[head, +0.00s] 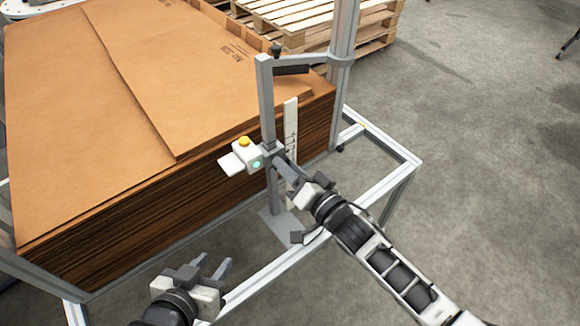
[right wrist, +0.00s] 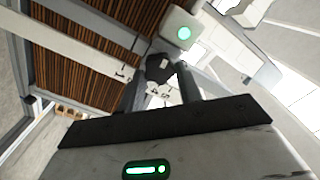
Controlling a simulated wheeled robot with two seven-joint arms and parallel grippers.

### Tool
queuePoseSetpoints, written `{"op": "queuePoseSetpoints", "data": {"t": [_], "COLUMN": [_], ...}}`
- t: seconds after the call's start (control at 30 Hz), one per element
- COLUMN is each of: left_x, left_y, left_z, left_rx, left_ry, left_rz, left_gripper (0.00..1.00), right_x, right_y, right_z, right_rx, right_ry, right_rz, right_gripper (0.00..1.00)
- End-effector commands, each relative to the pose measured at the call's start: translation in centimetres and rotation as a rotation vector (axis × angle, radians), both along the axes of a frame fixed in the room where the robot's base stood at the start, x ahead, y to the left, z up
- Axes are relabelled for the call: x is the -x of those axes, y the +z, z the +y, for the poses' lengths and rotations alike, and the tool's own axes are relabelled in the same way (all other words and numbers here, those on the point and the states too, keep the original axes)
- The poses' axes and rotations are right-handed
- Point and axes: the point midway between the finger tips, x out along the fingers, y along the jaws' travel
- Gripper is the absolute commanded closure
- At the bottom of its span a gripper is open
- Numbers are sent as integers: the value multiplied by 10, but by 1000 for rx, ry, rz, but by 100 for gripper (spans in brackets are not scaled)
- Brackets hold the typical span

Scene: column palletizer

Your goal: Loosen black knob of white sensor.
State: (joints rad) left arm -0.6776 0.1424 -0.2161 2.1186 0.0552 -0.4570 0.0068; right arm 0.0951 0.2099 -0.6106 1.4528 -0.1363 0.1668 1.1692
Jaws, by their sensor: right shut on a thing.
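The white sensor (head: 246,155) with a yellow top and a green light is mounted on the upright grey post (head: 266,100) beside the cardboard stack. In the right wrist view the sensor (right wrist: 178,30) shows its green light at the top. My right gripper (head: 279,163) reaches the post at sensor height. In the right wrist view its two fingers are shut on the black knob (right wrist: 158,68), one on each side. In the head view the knob is hidden by the gripper. My left gripper (head: 222,272) is open and empty, low in front of the stack.
A tall stack of brown cardboard sheets (head: 120,80) fills the left. A grey metal frame (head: 385,150) runs around it. A white ruler strip (head: 290,125) stands behind the post. A black handle (head: 290,69) sits near the post top. Wooden pallets (head: 300,15) are behind.

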Motion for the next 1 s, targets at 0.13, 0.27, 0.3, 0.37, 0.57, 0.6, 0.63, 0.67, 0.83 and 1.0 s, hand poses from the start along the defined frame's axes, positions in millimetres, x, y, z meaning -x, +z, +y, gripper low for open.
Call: {"op": "queuePoseSetpoints", "data": {"t": [0.13, 0.27, 0.3, 0.37, 0.57, 0.6, 0.63, 0.67, 0.83, 1.0], "left_x": [1, 2, 2, 2, 2, 2, 2, 2, 2, 2], "left_y": [0, 0, 1, 1, 2, 2, 3, 3, 2, 1], "left_z": [0, 1, 1, 1, 2, 2, 2, 2, 2, 2], "left_rx": [-5, -8, -10, -12, -17, -18, -19, -20, -23, -23], "left_ry": [-1, -1, -1, -1, -4, -3, -4, -5, -6, -6], "left_rz": [6, 9, 10, 9, 10, 10, 10, 10, 10, 12], "left_gripper": [64, 64, 64, 64, 64, 64, 64, 64, 64, 64], "right_x": [0, 0, 1, 1, 1, 2, 2, 2, 2, 2], "right_y": [1, 2, 2, 2, 2, 2, 2, 2, 2, 2], "right_z": [0, 0, 0, 1, 1, 1, 2, 2, 2, 3], "right_rx": [80, 172, 203, 249, 403, 434, 457, 479, 610, 738], "right_ry": [-1, -1, -1, -1, 0, 0, 0, 0, 0, 0], "right_rz": [-59, -126, -148, -181, -294, -316, -333, -349, -444, -537], "right_gripper": [88, 88, 88, 88, 88, 88, 88, 88, 88, 88]}}
